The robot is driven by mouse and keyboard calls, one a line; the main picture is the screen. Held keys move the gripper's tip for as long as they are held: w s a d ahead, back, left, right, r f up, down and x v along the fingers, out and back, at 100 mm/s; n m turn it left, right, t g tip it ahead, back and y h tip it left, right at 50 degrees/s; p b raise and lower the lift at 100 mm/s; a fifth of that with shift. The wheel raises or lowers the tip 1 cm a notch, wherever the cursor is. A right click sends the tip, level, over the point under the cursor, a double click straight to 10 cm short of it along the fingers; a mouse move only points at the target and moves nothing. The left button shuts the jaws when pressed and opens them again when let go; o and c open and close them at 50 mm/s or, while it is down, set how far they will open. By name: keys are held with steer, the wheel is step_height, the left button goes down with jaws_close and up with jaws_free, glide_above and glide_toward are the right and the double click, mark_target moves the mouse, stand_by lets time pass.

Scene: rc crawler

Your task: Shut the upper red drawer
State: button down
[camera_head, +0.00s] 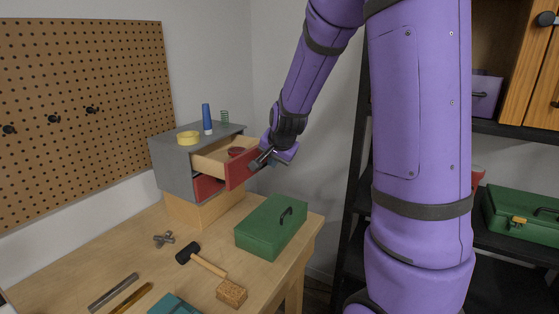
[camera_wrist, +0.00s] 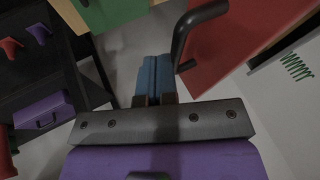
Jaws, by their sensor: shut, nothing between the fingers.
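The upper red drawer (camera_head: 238,170) is pulled out of the grey cabinet (camera_head: 172,168), showing its light wooden inside and a small dark red item in it. My gripper (camera_head: 260,161) is at the drawer's front, near its handle. In the wrist view, my blue fingertips (camera_wrist: 154,72) are together and empty, beside the dark bar handle (camera_wrist: 186,38) on the red drawer front (camera_wrist: 238,42). I cannot tell whether they touch the handle. The lower red drawer (camera_head: 206,187) is partly hidden behind the upper one.
A yellow tape roll (camera_head: 188,138), a blue tapered object (camera_head: 207,118) and a green spring (camera_head: 225,118) stand on the cabinet. A green toolbox (camera_head: 270,228) sits on the workbench below my gripper. A mallet (camera_head: 200,260) lies nearby. A dark shelf (camera_head: 352,195) stands right.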

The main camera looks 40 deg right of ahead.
mark_target(234, 150)
steer(key=shift+w+a, duration=0.15)
steer(key=shift+w, duration=0.1)
steer(key=w+a, duration=0.1)
steer(key=w, duration=0.3)
steer(key=w+a, duration=0.2)
steer(key=w, duration=0.2)
steer(key=w+a, duration=0.2)
steer(key=w, duration=0.2)
steer(key=shift+w+a+r, duration=0.1)
steer(key=shift+w+a, duration=0.05)
steer(key=shift+w, duration=0.25)
steer(key=shift+r, duration=0.1)
